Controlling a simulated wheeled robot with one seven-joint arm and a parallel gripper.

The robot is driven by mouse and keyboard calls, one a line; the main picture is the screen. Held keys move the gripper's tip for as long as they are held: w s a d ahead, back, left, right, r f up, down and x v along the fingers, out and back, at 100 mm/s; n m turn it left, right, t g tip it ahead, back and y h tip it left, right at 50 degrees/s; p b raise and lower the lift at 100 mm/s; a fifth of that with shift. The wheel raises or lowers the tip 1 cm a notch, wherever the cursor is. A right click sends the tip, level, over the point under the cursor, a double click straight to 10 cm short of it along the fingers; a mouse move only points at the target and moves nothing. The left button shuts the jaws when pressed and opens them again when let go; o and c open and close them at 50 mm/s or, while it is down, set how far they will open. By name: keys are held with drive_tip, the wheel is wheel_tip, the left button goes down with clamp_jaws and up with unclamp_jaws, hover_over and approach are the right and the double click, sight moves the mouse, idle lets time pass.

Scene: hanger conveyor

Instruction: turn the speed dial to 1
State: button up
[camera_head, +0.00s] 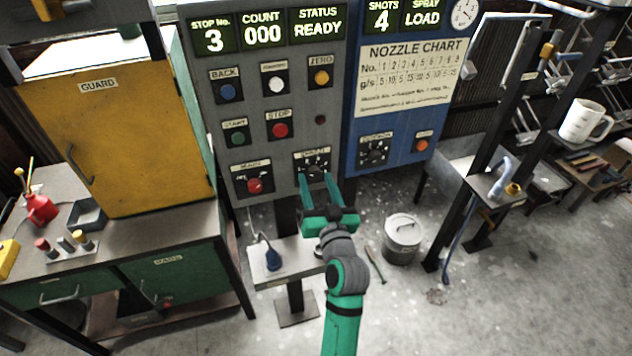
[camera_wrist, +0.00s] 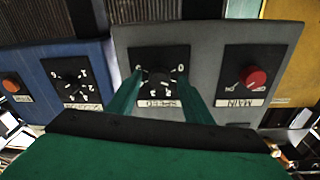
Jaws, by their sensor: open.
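The speed dial (camera_head: 314,169) is a dark knob on a black plate at the lower right of the grey control panel (camera_head: 212,55). In the wrist view, the speed dial (camera_wrist: 159,79) appears upside down, with its label below it and numbers around it. Its pointer setting is too small and dark to read. My gripper (camera_head: 315,178) is open in front of the dial. In the wrist view, the fingers of my gripper (camera_wrist: 159,78) stand on either side of the knob, with no clear contact visible.
The red main switch (camera_head: 254,185) is left of the dial. On the blue panel, another dial (camera_head: 375,152) and an orange button (camera_head: 422,144) are to the right. A small shelf (camera_head: 290,266) with a blue object is below. A lidded bucket (camera_head: 403,238) stands on the floor.

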drive_tip(key=v, duration=1)
drive_tip(key=shift+s, duration=0.1)
drive_tip(key=s+f+m+g+h, duration=0.25)
drive_tip(key=s+f+h, duration=0.25)
drive_tip(key=s+f, duration=1.1)
drive_tip(key=s+a+n, duration=0.2)
drive_tip(key=s, duration=1.9)
drive_tip(key=shift+s+a+f, duration=0.15)
drive_tip(key=shift+s+f, duration=0.05)
drive_tip(key=shift+s, duration=0.15)
